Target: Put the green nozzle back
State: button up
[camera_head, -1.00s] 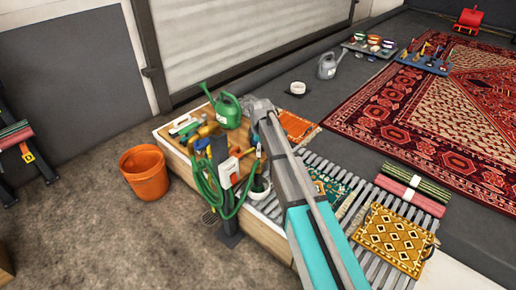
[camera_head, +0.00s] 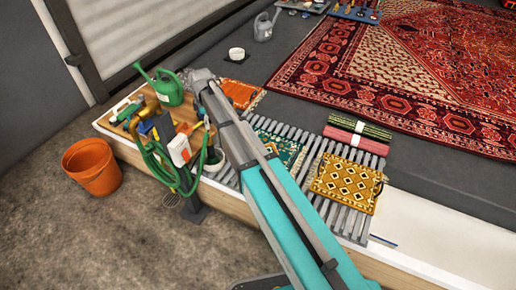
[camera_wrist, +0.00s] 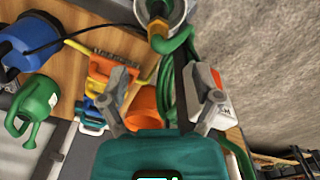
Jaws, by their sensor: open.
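I cannot pick out the green nozzle with certainty. In the head view a small green piece (camera_head: 126,108) lies among yellow and blue fittings at the left end of the wooden board (camera_head: 180,112). A green hose (camera_head: 160,165) hangs in loops in front; it also shows in the wrist view (camera_wrist: 166,85), running up to a grey round holder (camera_wrist: 160,12) cut off by the top edge. In the wrist view my gripper (camera_wrist: 163,80) is open and empty, its fingers apart above the board, hose and fittings. In the head view my arm hides its fingers.
A green watering can (camera_head: 165,88) stands on the board. A white box with a red switch (camera_wrist: 214,100) is close to my right finger. An orange bucket (camera_head: 92,166) stands on the floor at left. Small rugs (camera_head: 345,185) lie on the slatted rack; a large red rug is beyond.

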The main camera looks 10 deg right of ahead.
jog(key=s+d+m, duration=1.6)
jog(key=s+d, duration=0.5)
jog(key=s, duration=0.4)
jog(key=shift+m, duration=0.3)
